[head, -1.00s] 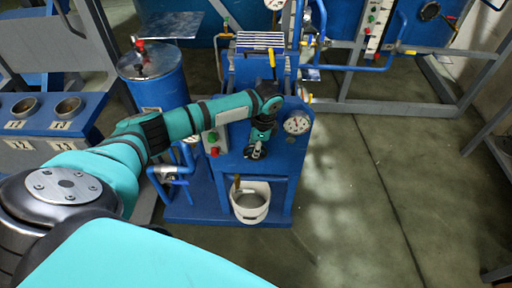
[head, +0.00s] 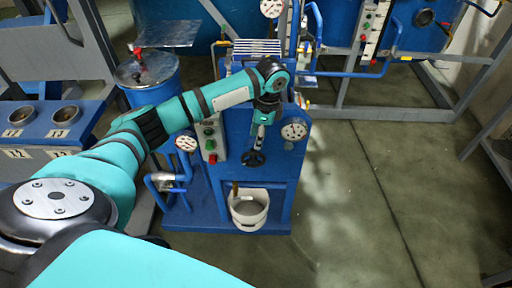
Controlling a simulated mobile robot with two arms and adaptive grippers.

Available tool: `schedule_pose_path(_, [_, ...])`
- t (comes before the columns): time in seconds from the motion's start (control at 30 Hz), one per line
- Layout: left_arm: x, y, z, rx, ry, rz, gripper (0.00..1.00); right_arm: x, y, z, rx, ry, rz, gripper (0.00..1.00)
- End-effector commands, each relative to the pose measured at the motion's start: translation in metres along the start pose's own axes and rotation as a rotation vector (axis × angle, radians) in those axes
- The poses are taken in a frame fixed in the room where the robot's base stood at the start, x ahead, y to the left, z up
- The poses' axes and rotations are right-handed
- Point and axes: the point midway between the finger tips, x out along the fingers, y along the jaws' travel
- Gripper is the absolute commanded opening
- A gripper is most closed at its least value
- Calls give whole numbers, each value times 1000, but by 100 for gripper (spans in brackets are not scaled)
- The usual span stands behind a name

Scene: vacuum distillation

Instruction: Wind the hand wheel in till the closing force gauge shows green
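The dark hand wheel (head: 254,158) is on the front of the blue press stand (head: 236,170), above a white bucket. My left gripper (head: 258,143) is just above the wheel and points down at it. Its fingers are small and narrow here, and I cannot tell whether they touch the wheel or how far apart they are. A round white gauge (head: 294,131), likely the closing force gauge, is on the front to the right of the wheel. Its needle and any green zone are too small to read. My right gripper is not in view.
A box with green and red buttons (head: 209,142) is left of the wheel. Another gauge (head: 186,143) and blue pipes stand farther left. The white bucket (head: 249,207) sits below. A blue drum (head: 150,80) is behind my arm. The floor to the right is clear.

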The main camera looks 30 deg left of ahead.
Motion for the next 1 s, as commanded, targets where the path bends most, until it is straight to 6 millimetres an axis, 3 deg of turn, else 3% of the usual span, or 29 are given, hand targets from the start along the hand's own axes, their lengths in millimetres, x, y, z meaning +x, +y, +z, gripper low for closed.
schedule_pose_path(0.23, [-24, 0, 0, 1, 0, 0, 37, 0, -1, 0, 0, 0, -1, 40])
schedule_pose_path(0.87, [-25, 0, 0, 1, -1, 1, 37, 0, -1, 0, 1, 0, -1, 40])
schedule_pose_path(1.0, [-32, -4, 6, -7, 33, -4, 37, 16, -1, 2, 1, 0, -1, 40])
